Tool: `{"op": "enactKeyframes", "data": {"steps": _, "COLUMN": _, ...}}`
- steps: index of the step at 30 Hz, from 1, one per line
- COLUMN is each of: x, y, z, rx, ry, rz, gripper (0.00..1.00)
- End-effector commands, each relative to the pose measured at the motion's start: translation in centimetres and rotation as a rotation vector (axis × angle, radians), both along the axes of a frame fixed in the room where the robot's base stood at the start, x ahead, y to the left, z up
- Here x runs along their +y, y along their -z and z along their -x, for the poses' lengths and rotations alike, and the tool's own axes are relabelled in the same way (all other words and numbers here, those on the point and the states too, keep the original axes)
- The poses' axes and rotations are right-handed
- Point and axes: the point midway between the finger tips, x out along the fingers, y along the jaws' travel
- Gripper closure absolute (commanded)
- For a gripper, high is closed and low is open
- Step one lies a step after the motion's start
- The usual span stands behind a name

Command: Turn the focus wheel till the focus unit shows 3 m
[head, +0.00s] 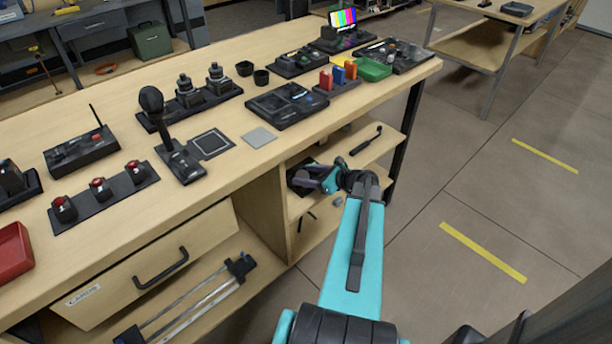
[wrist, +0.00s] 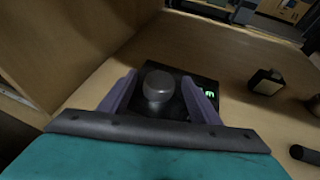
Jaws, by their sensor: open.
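The focus wheel (wrist: 158,86) is a grey, rounded knob on a black focus unit (wrist: 178,72) in the wrist view. The unit's small display (wrist: 210,93) shows green characters. My right finger covers part of it, and I cannot read the number. My gripper (wrist: 158,78) is open, with one purple finger on each side of the wheel. I cannot tell whether either finger touches it. In the head view my gripper (head: 316,180) reaches into the upper shelf under the bench, at the focus unit (head: 298,180), which is partly hidden there.
The wooden shelf (head: 342,170) has a side panel on its left. A dark rod-like tool (head: 366,140) lies to the right. In the wrist view a small black box (wrist: 265,82) stands right of the unit. The bench top (head: 235,175) overhangs, crowded with equipment.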

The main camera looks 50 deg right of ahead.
Motion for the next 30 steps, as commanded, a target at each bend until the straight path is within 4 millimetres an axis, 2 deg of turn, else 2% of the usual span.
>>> {"op": "enactKeyframes", "data": {"steps": 8, "x": -0.4, "y": -0.9, "z": 2.2, "rx": 0.0, "ry": 0.002, "rz": 0.001, "gripper": 0.43}}
{"op": "enactKeyframes", "data": {"steps": 24, "x": -1.6, "y": -3.9, "z": 9.2, "rx": -0.001, "ry": 0.002, "rz": 0.001, "gripper": 0.43}}
{"op": "enactKeyframes", "data": {"steps": 30, "x": -1.9, "y": -4.8, "z": 11.3, "rx": 0.0, "ry": 0.0, "rz": 0.0, "gripper": 0.43}}
